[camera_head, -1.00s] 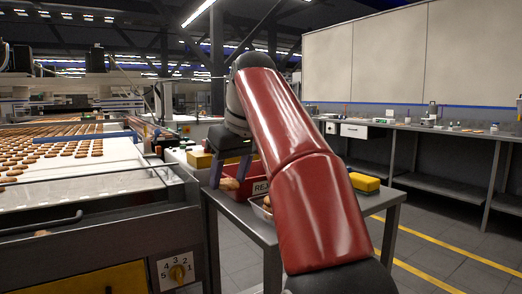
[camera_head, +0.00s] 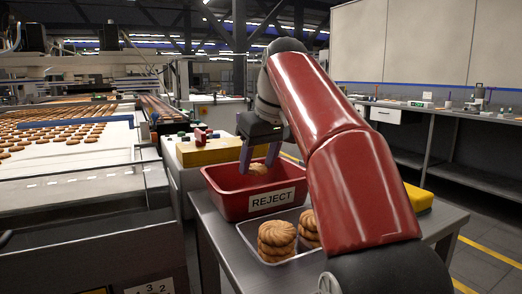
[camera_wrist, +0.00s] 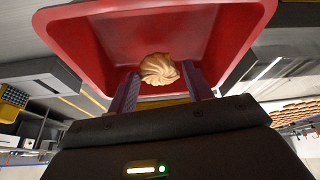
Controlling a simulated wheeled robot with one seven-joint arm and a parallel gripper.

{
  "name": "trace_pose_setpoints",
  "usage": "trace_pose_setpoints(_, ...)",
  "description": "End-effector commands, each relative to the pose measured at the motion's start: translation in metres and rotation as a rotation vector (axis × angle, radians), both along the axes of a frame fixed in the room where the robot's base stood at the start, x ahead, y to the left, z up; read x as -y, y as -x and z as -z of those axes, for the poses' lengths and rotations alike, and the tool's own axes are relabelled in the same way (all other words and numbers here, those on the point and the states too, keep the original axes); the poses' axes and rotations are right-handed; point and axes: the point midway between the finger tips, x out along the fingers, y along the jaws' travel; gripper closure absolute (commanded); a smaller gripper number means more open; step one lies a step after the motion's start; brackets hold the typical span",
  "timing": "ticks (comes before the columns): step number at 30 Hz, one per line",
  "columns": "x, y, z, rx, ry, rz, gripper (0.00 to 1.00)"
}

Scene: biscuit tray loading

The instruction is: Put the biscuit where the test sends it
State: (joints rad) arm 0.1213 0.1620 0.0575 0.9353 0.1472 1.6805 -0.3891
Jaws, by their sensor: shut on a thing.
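My gripper (camera_head: 259,165) is shut on a round, swirled golden biscuit (camera_head: 258,169), with its fingers pointing down over the open red bin. In the wrist view the biscuit (camera_wrist: 159,69) sits between the two purple-grey fingertips, with the red bin's wall (camera_wrist: 90,45) around it. The red bin (camera_head: 226,199) carries a white label reading REJECT (camera_head: 271,198). Whether the biscuit hangs above or just below the rim is hard to tell. The bin's floor is hidden in the head view. No test reading is legible.
A clear tray (camera_head: 246,242) with stacked biscuits (camera_head: 277,239) stands in front of the bin on the grey table (camera_head: 210,222). A yellow block (camera_head: 418,198) lies to the right, partly behind my arm. The conveyor (camera_head: 80,160) with rows of biscuits is at left.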

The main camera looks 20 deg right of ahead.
Motion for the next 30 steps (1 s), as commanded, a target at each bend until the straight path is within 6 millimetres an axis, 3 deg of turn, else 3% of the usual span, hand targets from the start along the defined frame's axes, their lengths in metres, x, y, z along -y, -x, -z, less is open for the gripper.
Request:
trace_pose_setpoints(8,0.000,0.000,0.037,-0.001,0.000,0.002,0.58)
trace_pose_setpoints(12,0.000,0.000,0.046,-0.001,0.000,0.001,0.58)
trace_pose_setpoints(30,0.000,0.000,0.050,-0.001,0.000,0.001,0.58)
